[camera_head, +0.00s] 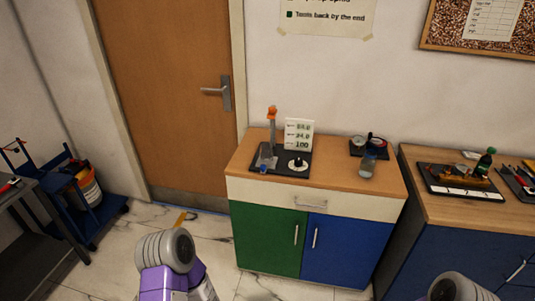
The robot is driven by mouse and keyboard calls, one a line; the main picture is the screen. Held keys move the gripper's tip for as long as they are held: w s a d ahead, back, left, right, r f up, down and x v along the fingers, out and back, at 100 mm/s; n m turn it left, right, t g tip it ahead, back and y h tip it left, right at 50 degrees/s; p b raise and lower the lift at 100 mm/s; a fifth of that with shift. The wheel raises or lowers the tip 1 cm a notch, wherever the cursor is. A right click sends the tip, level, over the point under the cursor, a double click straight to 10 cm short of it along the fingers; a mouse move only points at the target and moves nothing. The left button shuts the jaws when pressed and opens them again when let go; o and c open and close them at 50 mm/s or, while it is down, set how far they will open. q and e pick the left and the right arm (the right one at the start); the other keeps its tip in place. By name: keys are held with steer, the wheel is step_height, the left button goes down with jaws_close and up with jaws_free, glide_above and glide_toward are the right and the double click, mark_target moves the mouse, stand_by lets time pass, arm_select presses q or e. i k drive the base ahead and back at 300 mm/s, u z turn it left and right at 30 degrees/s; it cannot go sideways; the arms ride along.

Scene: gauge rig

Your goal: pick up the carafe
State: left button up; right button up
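A small clear, greyish vessel (367,165), which looks like the carafe, stands upright on the right part of the wooden cabinet top (330,166). Rounded grey and purple links of my arms show at the bottom edge, one left of centre and one at the right. Neither gripper's fingers show. Both arms are well short of the vessel, and nothing touches it.
A black-based rig (281,159) with an orange-topped post and a number card (298,134) stands left on the cabinet. Bare wood lies between rig and mat. A blue cart (85,205) stands left.

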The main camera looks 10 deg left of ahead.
mark_target(369, 162)
steer(key=k, duration=0.45)
steer(key=z, duration=0.4)
steer(key=i, duration=1.75)
steer(key=u, duration=0.8)
